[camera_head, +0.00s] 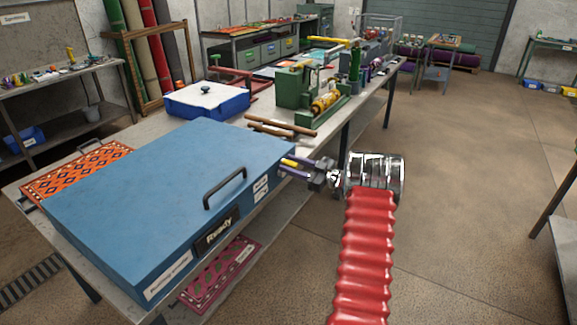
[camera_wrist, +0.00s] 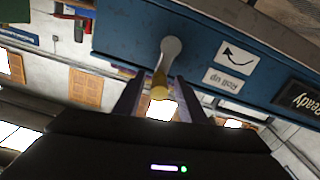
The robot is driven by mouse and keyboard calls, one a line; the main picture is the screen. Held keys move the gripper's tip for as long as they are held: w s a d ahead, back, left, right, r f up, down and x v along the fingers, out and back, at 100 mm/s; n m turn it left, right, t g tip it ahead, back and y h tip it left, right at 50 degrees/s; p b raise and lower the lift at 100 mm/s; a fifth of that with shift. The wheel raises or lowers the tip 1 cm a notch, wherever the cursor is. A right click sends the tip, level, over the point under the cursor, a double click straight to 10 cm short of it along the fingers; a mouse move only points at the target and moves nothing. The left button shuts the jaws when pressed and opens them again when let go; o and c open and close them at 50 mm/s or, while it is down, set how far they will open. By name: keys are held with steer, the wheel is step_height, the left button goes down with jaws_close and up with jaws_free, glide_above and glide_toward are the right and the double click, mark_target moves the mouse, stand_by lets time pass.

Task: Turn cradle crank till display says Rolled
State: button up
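The blue cradle box (camera_head: 150,190) lies on the bench; its front display (camera_head: 217,232) reads "Ready". The crank (camera_wrist: 172,50) is on the box's side, with a grey arm and a yellow handle (camera_wrist: 160,90). In the head view its yellow handle (camera_head: 289,162) shows at the box's right end. My gripper (camera_head: 308,172) is there, pointing at the box. In the wrist view its two fingers (camera_wrist: 160,95) stand on either side of the handle, with narrow gaps visible; they look open around it.
A "Roll up" label (camera_wrist: 229,80) and curved arrow (camera_wrist: 237,56) are beside the crank. A black lid handle (camera_head: 224,188) stands on the box. Wooden rods (camera_head: 282,128) and a green machine (camera_head: 300,90) stand behind on the bench. The floor to the right is clear.

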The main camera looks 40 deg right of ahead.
steer(key=shift+w+a, duration=0.1)
steer(key=shift+w, duration=0.2)
steer(key=shift+c, duration=0.3)
jaws_close()
steer(key=shift+a, duration=0.35)
steer(key=shift+d, duration=0.25)
